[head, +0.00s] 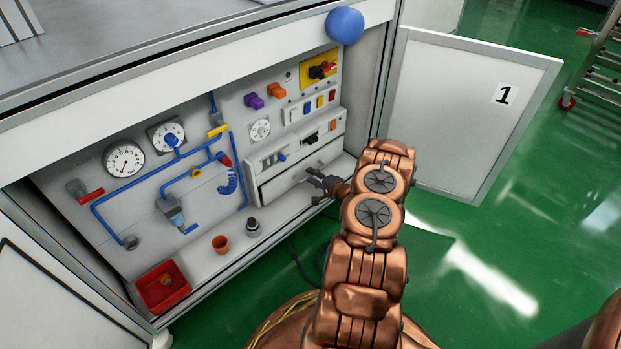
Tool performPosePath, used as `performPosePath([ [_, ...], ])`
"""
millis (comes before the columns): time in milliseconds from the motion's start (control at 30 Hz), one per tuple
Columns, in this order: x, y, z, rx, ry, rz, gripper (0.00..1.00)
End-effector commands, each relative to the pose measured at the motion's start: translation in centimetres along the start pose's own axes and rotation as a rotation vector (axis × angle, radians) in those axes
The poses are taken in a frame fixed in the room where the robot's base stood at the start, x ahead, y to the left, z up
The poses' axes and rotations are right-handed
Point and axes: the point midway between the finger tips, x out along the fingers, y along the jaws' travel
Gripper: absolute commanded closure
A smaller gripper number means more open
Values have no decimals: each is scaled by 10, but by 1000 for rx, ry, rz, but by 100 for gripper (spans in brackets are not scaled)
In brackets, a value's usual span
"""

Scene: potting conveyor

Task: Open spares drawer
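A pale, wide drawer front (285,182) sits low on the right side of the cabinet's inner panel, below a strip with small displays and switches. It looks shut, and I take it to be the spares drawer. My gripper (316,186) is in front of its right part, with dark fingers pointing left towards the panel. The fingers look spread apart with nothing between them. I cannot tell whether they touch the drawer. Any handle there is hidden or too small to make out.
The cabinet door marked 1 (455,115) stands open at right. A blue ball (345,25) is at the cabinet's upper edge. A red bin (150,296), an orange pot (220,244) and a dark knob-like item (253,225) are on the cabinet floor. Green floor (530,240) is clear at right.

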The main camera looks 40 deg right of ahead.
Motion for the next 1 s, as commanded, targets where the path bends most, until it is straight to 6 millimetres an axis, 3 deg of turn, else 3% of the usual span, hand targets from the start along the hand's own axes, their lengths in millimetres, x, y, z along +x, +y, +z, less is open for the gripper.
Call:
performPosePath([
  [167, 12, 0, -1, -2, 2, -1, 63],
  [467, 13, -1, -2, 0, 3, -1, 63],
  [800, 13, -1, -2, 0, 3, -1, 98],
  [1000, 13, -1, -2, 0, 3, -2, 100],
])
